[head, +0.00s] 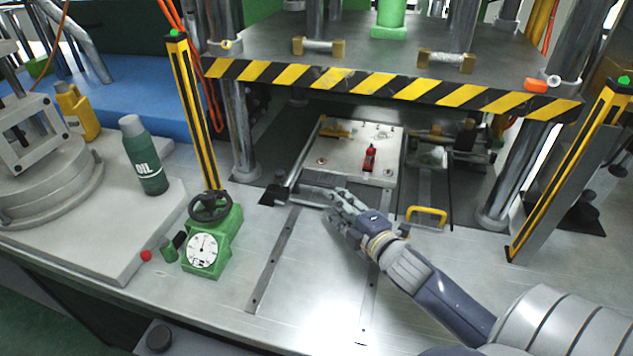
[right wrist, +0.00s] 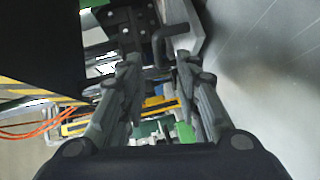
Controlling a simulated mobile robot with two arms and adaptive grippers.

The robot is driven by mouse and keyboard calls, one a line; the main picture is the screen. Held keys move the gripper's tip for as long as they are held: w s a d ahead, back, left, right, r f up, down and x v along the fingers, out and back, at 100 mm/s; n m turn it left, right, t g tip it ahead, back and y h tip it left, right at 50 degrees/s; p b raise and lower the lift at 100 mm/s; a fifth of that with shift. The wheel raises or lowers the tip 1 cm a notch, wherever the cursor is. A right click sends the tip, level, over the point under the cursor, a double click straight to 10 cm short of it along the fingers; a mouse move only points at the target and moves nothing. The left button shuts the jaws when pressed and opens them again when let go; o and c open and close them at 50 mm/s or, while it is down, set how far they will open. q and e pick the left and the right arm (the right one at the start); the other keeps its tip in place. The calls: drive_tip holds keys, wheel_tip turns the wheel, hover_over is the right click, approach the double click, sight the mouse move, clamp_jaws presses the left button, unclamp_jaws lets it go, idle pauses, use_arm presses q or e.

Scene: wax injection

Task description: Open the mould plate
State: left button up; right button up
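The mould plate (head: 345,165) is a pale rectangular plate lying flat beneath the press. A small red item (head: 369,158) and yellow-and-metal fittings sit on it. A grey bar with a dark end (head: 272,195) lies at its front left corner. My right gripper (head: 331,207) is at the plate's front edge, close to this bar. In the right wrist view its two fingers (right wrist: 160,66) are apart, with a dark handle-like part (right wrist: 172,38) beyond the tips. I cannot tell whether they touch it. My left gripper is not in view.
A striped press beam (head: 380,84) hangs above the plate, with yellow-black posts (head: 196,115) at both sides. A green gauge box (head: 207,250) and oil bottle (head: 145,160) stand left. A yellow handle (head: 427,213) lies right. The metal table front (head: 310,290) is clear.

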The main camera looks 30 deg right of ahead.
sight(317, 186)
drive_tip(key=w, duration=0.3)
drive_tip(key=shift+w+a+r+p, duration=0.1)
drive_tip(key=shift+w+p, duration=0.1)
drive_tip(key=shift+p, duration=0.1)
drive_tip(key=w, duration=0.3)
drive_tip(key=shift+f, duration=0.35)
drive_tip(key=w, duration=0.3)
drive_tip(key=shift+d+f, duration=0.2)
drive_tip(key=shift+f, duration=0.05)
drive_tip(key=shift+w+f+p, duration=0.1)
drive_tip(key=shift+w+p, duration=0.2)
drive_tip(key=shift+w, duration=0.1)
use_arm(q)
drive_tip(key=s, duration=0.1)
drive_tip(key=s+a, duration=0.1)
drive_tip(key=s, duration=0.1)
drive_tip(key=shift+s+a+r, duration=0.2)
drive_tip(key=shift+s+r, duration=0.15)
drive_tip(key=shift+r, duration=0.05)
use_arm(e)
clamp_jaws()
